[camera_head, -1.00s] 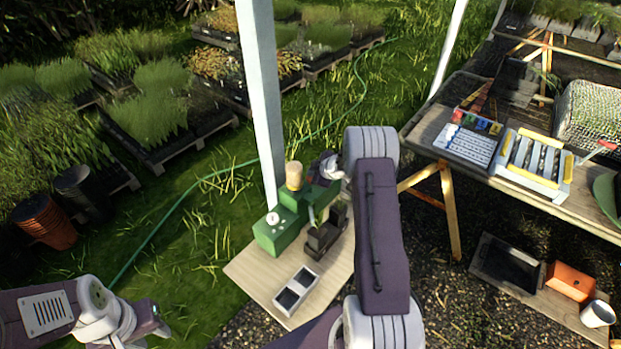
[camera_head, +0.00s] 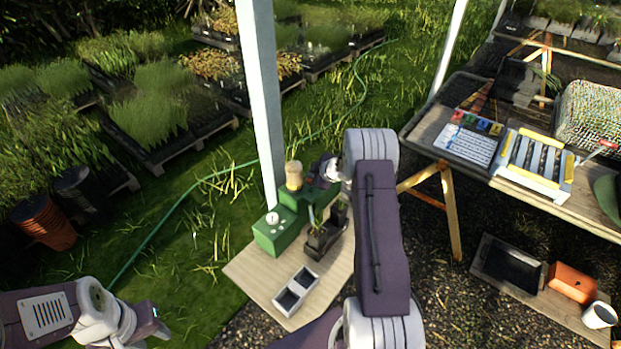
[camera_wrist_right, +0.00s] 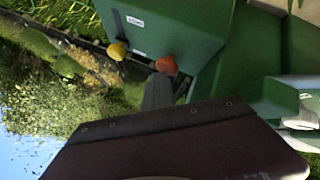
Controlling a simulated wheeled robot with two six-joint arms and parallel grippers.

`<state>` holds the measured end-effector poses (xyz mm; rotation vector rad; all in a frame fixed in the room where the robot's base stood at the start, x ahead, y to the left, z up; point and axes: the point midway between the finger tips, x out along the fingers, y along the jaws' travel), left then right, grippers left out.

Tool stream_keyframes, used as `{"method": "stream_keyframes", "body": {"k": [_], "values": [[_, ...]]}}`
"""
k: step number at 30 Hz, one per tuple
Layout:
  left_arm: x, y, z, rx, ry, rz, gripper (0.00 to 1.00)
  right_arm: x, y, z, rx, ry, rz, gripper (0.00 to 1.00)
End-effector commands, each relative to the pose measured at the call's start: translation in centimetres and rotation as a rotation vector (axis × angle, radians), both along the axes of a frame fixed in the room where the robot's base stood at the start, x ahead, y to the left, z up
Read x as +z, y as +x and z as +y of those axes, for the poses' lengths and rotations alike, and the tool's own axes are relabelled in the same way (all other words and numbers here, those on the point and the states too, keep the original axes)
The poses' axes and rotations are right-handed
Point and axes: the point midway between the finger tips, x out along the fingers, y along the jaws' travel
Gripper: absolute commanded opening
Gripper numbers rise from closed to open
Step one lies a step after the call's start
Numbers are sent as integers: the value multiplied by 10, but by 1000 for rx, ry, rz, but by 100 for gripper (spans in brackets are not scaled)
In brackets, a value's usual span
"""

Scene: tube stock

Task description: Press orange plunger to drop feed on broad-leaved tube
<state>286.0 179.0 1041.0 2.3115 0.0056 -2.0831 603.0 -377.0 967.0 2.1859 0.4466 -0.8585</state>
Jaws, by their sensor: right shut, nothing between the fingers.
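A green machine (camera_head: 273,236) with a tan-topped cylinder (camera_head: 294,176) stands on the wooden board. In the right wrist view its green body (camera_wrist_right: 180,30) carries an orange plunger (camera_wrist_right: 166,65) and a yellow plunger (camera_wrist_right: 117,51). My right gripper (camera_wrist_right: 160,84) is shut and empty, its tip right at the orange plunger; I cannot tell if it is pressed. In the head view my right wrist is beside the machine's upper part, partly behind my forearm. A dark tube holder (camera_head: 324,238) sits at the machine's front; the leaves are too small to tell. My left gripper (camera_head: 155,322) hangs empty at lower left, its opening unclear.
A white post (camera_head: 260,100) rises behind the machine. The bench at right holds a chart (camera_head: 465,143) and a slatted rack (camera_head: 533,163). An orange box (camera_head: 572,282) and white cup (camera_head: 599,315) stand low right.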

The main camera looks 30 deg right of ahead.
Motion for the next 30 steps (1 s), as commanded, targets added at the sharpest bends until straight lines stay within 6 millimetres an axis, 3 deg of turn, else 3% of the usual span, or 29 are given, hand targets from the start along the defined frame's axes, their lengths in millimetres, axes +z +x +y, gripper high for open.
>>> {"method": "stream_keyframes", "body": {"k": [14,30], "values": [[-2,0,0,0,0,0,36,-3,-1,0,0,0,3,0],[26,0,0,0,0,0,36,23,0,0,0,0,1,0]]}}
